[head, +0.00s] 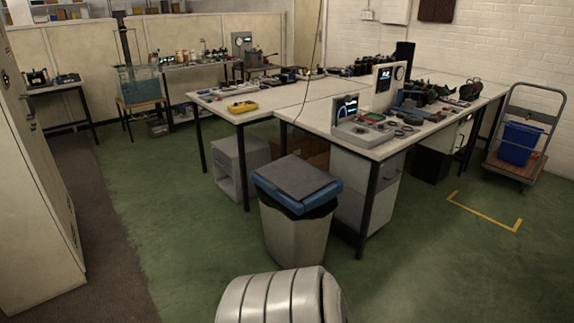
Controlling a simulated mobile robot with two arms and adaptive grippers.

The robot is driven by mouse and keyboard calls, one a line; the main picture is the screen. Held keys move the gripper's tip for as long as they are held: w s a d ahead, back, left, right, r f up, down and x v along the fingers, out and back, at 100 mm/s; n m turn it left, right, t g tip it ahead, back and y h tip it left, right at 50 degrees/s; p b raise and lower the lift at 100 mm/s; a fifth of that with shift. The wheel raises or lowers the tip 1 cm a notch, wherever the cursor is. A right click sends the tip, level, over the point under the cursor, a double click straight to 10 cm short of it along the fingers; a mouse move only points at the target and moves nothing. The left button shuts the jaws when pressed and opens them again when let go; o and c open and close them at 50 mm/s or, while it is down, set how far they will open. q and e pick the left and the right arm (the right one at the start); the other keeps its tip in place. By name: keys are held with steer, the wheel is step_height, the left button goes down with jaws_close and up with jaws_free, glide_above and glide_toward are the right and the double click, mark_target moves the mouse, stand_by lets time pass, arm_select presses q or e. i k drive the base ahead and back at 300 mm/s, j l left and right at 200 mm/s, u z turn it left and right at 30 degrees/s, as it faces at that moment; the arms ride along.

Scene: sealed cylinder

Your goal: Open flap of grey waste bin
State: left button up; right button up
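The grey waste bin (295,235) stands on the green floor in the head view, in front of the near workbench. Its grey flap (296,177) lies flat and looks closed, set in a blue rim (311,203). A dark bin liner shows below the rim. Neither of my grippers is in view.
The workbench (330,113) behind the bin carries instruments and tools, with a dark leg and a drawer unit (359,205) close to the bin's right. A tall cabinet (35,190) stands at left. A trolley (520,155) with a blue crate is at right. Green floor left of the bin is clear.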

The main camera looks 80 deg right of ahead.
mark_target(297, 178)
steer(key=z, duration=2.65)
steer(key=i+j+z, duration=0.2)
steer(key=i+j, duration=0.15)
steer(key=i, duration=0.25)
steer(key=i+j+z, duration=0.15)
steer(key=i+j, duration=0.3)
steer(key=i, duration=0.15)
